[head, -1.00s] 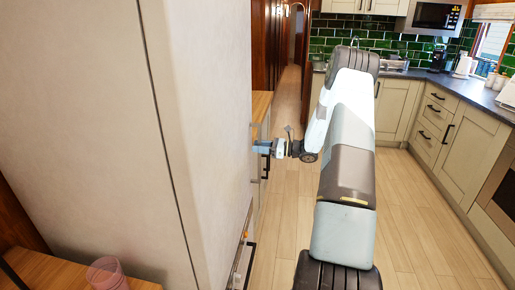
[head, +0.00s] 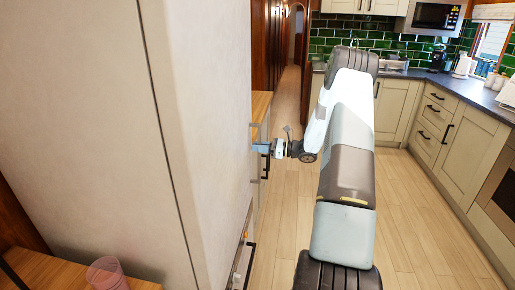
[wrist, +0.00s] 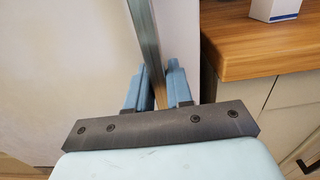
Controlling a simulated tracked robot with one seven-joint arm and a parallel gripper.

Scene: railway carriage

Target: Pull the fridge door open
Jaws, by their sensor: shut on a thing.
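The fridge (head: 85,110) is the tall off-white cabinet filling the left of the head view. A dark seam runs down its side near its front edge, and its front faces away from this camera. My gripper (head: 260,148) is at the fridge's front, level with its middle height. In the wrist view, my gripper (wrist: 159,88) has its two blue fingers on either side of a vertical metal bar handle (wrist: 146,40), shut on it. The pale fridge door (wrist: 65,70) is left of the handle. The head view hides the handle behind the fridge's edge.
A wooden worktop (wrist: 260,38) with a white box (wrist: 275,9) stands right of the handle, above pale cabinets. A pink cup (head: 106,273) stands on a wooden surface at lower left. The plank floor (head: 420,230) is clear up to the kitchen units (head: 463,148) at right.

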